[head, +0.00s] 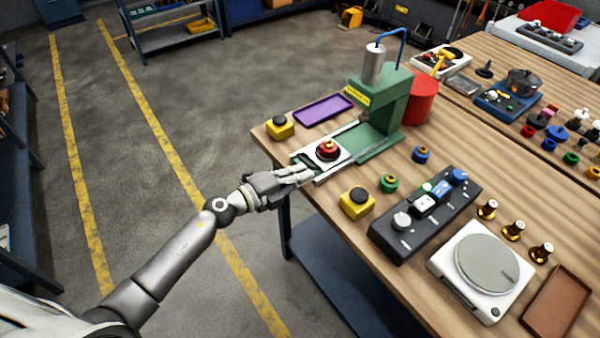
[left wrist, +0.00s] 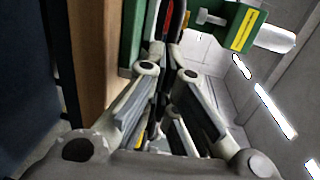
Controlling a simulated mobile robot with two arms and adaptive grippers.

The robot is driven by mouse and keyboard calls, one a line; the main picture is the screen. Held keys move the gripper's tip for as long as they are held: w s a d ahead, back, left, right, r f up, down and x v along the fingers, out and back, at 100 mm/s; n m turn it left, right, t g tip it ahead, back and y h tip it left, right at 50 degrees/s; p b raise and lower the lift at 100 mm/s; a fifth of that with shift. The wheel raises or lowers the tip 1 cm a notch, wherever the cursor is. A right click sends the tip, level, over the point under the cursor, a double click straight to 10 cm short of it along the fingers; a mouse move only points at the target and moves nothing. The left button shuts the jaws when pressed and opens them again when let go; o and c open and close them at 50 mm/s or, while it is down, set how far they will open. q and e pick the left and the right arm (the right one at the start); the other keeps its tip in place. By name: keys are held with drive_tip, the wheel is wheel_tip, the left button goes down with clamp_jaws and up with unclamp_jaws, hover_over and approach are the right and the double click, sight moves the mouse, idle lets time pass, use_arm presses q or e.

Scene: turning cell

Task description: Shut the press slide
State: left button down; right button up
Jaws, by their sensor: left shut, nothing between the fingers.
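The green press (head: 388,100) stands on the wooden bench with a grey cylinder and a blue hose on top; its head with a yellow label shows in the left wrist view (left wrist: 238,30). The press slide (head: 341,158), a pale plate between two rails, is drawn out from under the press head towards the bench's left edge. A round red and black part (head: 328,149) sits on it. My left gripper (head: 308,177) is shut and empty at the outer end of the slide; its fingers fill the middle of the left wrist view (left wrist: 168,55). I cannot tell whether they touch the slide.
Yellow button boxes (head: 357,203) (head: 280,128) stand on both sides of the slide. A purple tray (head: 323,109) lies behind it and a red drum (head: 421,100) stands beside the press. A dark control panel (head: 426,215) and a white scale (head: 481,272) stand nearer. Open floor lies left.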

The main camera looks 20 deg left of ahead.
sight(326, 165)
use_arm(q)
drive_tip(key=x, duration=0.3)
drive_tip(key=r+x, duration=0.1)
drive_tip(key=x, duration=0.4)
drive_tip(key=shift+w+d+r+p, duration=0.1)
drive_tip(key=shift+w+d+p, duration=0.2)
drive_tip(key=shift+p, duration=0.1)
drive_tip(key=shift+a, duration=0.1)
